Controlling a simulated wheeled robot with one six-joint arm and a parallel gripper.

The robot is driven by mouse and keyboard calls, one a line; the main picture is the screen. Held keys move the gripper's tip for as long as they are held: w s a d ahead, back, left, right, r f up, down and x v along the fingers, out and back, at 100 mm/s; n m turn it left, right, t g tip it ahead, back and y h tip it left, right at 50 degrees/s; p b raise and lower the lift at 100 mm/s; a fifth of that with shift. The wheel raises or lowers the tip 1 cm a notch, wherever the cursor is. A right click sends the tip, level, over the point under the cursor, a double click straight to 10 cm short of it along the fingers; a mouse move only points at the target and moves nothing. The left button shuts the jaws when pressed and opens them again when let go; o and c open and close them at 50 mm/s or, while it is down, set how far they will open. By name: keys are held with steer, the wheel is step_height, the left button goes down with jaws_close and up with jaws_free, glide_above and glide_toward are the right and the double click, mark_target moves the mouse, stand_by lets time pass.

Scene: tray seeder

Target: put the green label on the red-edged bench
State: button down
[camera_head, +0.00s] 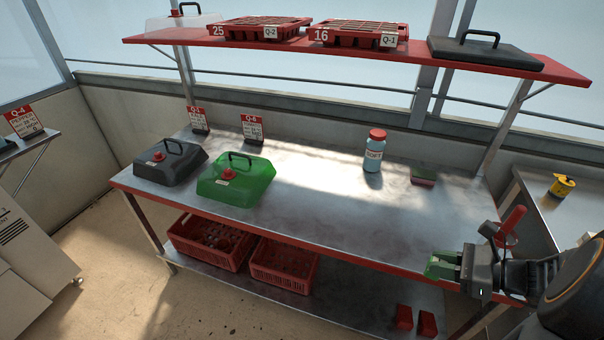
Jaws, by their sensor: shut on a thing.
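The red-edged bench (318,219) stands across the middle, with a grey metal top and a red front edge. My gripper (445,263) is at the lower right, over or just in front of the bench's right front corner. It is shut on a small green piece, which looks like the green label (440,270). The jaws partly hide it, and I cannot tell whether it touches the bench.
The bench's middle front is clear.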

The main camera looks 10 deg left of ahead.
steer(key=shift+w+d+f+m+t+h+b, duration=0.3)
steer(key=shift+w+f, duration=0.95)
steer(key=shift+w, duration=1.35)
steer(key=shift+w+d+f+m+t+h+b, duration=0.1)
steer(key=shift+w+d+f+m+t+b, duration=0.25)
steer(key=shift+w+f, duration=1.6)
steer(key=shift+w+d+f+m+t+h+b, duration=0.2)
steer(key=shift+w+d+f+m+t, duration=0.25)
steer(key=shift+w, duration=2.85)
steer(key=shift+w+f, duration=0.1)
steer(key=shift+f, duration=1.6)
steer(key=shift+f+b, duration=0.2)
steer(key=shift+b, duration=0.1)
steer(key=c, duration=1)
jaws_free()
